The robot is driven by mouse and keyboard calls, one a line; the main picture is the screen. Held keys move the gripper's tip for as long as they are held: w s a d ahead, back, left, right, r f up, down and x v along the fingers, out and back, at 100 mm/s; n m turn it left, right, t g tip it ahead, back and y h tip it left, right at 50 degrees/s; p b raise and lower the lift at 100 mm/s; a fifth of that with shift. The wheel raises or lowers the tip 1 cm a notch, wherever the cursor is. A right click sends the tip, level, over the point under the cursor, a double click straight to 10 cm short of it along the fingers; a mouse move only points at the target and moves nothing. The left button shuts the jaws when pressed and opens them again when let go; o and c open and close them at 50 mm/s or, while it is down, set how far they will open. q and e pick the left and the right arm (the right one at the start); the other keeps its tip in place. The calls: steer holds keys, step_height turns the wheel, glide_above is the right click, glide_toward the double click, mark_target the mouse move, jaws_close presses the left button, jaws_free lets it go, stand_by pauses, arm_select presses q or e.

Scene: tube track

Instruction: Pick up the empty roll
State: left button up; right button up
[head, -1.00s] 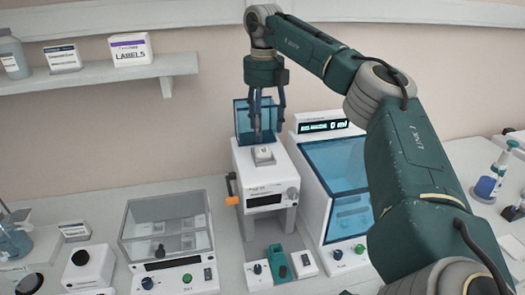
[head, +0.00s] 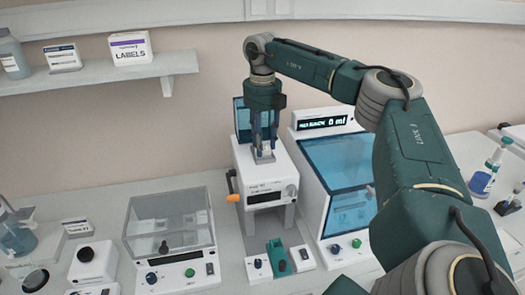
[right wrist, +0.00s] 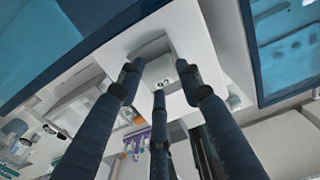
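A small pale grey piece (head: 264,155) sits on top of the white device with the orange lever (head: 263,178). It may be the empty roll, but its shape is too small to be sure. My right gripper (head: 264,148) points straight down at this piece, with its fingertips close above or around it. In the right wrist view, the pale piece (right wrist: 157,72) shows between the spread dark fingers (right wrist: 158,80), which stand apart. I cannot tell whether any finger touches it. My left gripper is out of view.
The device's blue clear lid (head: 240,112) stands raised just behind my gripper. A tall blue-windowed cabinet (head: 338,165) stands close on the right. A clear-covered box (head: 168,225) is on the left. A green tray (head: 277,253) lies in front.

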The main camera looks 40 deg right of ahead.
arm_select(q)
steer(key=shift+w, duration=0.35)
